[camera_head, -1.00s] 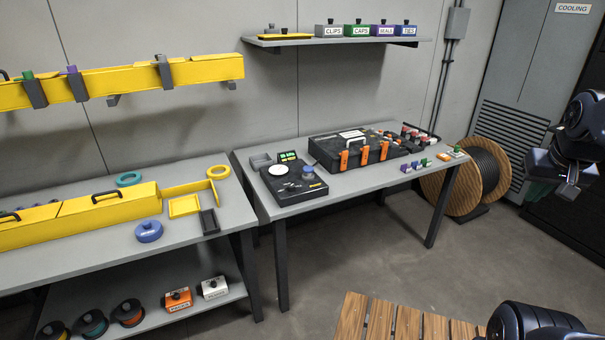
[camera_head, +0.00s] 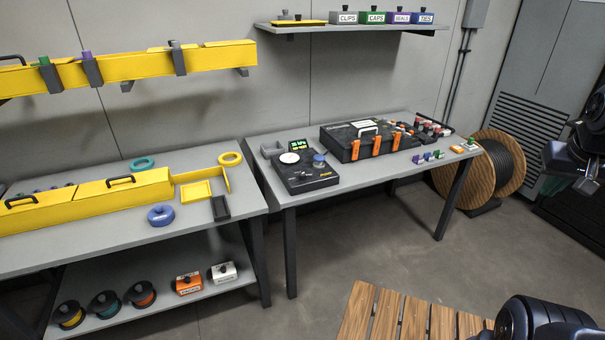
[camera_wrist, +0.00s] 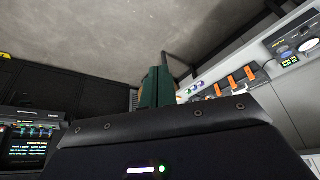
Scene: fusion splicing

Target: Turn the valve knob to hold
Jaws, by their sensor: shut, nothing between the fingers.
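A black pump box (camera_head: 308,180) sits at the left end of the right bench. It carries a round white gauge (camera_head: 289,158), a blue knob (camera_head: 319,160) and a small green-lit display (camera_head: 300,146). The knob's setting is too small to read. The same box shows at the top right of the wrist view, with its blue knob (camera_wrist: 308,44). My gripper (camera_head: 588,184) is at the right edge of the head view, far from the knob and touching nothing. It looks shut and empty, partly in shadow.
A black case (camera_head: 345,150) with orange latches stands beside the pump box. A cable spool (camera_head: 507,165) stands on the floor past the bench. The left bench (camera_head: 105,240) holds yellow ducting. A slatted wooden top (camera_head: 385,318) is in front. Open floor lies between.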

